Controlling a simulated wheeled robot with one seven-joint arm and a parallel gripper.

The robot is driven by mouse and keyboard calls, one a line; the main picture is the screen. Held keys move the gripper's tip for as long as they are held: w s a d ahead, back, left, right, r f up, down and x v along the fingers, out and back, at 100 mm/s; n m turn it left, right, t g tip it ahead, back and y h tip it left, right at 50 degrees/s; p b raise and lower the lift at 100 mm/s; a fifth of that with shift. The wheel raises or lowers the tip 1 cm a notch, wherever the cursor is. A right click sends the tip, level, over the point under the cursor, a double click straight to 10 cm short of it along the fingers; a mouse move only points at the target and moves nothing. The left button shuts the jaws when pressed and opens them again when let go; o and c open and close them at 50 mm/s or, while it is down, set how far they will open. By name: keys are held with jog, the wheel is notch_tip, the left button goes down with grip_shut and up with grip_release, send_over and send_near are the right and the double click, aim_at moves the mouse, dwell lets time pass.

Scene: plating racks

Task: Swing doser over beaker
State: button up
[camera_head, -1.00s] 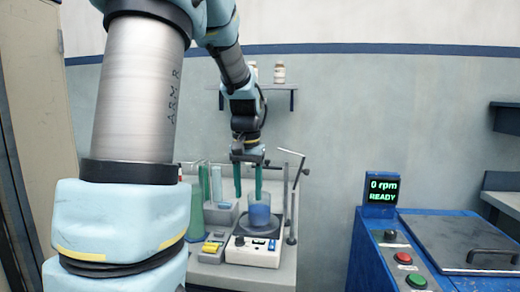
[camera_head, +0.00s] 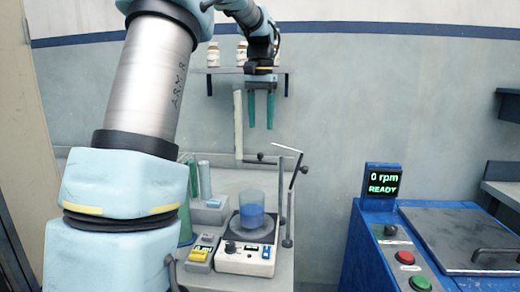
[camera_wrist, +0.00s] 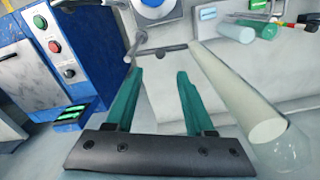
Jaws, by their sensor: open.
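A glass beaker (camera_head: 252,212) with blue liquid stands on the round plate of a white stirrer (camera_head: 245,260); part of it shows at the top of the wrist view (camera_wrist: 155,8). What looks like the doser is a tall pale tube (camera_head: 239,125) behind the beaker, at the left end of a thin horizontal bar from a post (camera_head: 288,215). My gripper (camera_head: 260,127), with green fingers, is open and empty, pointing down above the bench. In the wrist view the tube (camera_wrist: 235,88) stands right of my open fingers (camera_wrist: 167,74), apart from them; the bar reaches its lower end.
Green tubes in a rack (camera_head: 210,213) stand left of the stirrer. Slanted rods with a dark knob (camera_head: 304,169) rise at the post. A shelf with bottles (camera_head: 242,54) is on the wall. A blue machine (camera_head: 395,245) reading 0 rpm stands right.

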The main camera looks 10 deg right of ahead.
aim_at(261, 154)
notch_tip(261, 154, down, 9)
jog(key=shift+f+p, duration=0.1)
jog(key=shift+p, duration=0.6)
grip_shut()
dwell(1.1)
